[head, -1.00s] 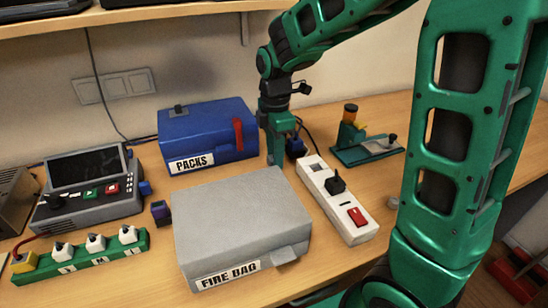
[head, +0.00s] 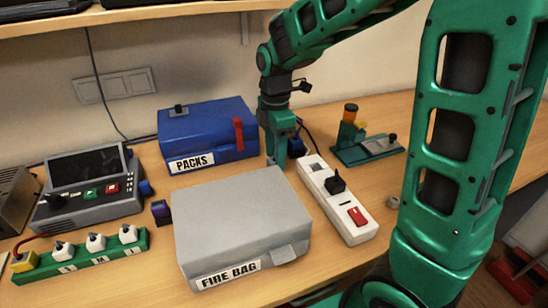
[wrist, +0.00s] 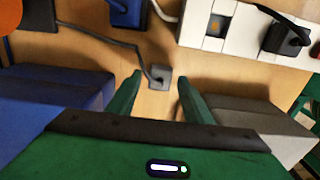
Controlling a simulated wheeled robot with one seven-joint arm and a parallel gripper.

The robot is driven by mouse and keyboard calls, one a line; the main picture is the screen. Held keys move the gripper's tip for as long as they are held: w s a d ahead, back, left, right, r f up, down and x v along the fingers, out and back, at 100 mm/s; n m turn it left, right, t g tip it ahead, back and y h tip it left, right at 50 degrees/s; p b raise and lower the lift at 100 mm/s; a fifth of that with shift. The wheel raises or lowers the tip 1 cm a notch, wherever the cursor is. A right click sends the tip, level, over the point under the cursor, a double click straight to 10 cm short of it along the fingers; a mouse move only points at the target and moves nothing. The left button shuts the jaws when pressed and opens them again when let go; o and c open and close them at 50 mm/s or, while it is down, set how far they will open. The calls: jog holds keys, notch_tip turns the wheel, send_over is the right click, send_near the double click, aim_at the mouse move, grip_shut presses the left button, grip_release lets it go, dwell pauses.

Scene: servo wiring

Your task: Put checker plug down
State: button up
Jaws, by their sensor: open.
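A small grey plug (wrist: 160,74) on a dark cord shows in the wrist view, over the wooden desk. It appears to lie on the desk, between and just beyond my fingertips. My gripper (wrist: 160,85) is open, its two green fingers on either side of the plug with gaps. In the head view my gripper (head: 276,163) points down between the blue PACKS box and the white power strip, low near the desk. The plug is hidden there. The cord runs to the upper left in the wrist view, towards a dark piece (wrist: 38,12).
The blue PACKS box (head: 205,130) and grey FIRE BAG box (head: 240,215) flank my gripper closely. A white power strip (head: 318,182) holds a black plug (head: 335,184). A green stand (head: 365,150) is beyond. A small blue item (wrist: 128,12) lies near.

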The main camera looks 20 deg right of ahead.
notch_tip(320, 180, up, 11)
jog(key=shift+f, duration=0.15)
jog(key=s+d+f+m, duration=0.2)
jog(key=s+d+m, duration=0.3)
jog(key=s+m, duration=0.3)
jog(key=s+d+f+m, duration=0.3)
jog(key=s+d+m, duration=0.3)
jog(key=s+m, duration=0.2)
jog(key=s+d+f+m, duration=0.3)
jog(key=s+d+m, duration=0.3)
jog(key=s+m, duration=0.2)
jog(key=shift+s+d, duration=0.2)
jog(key=shift+s, duration=1)
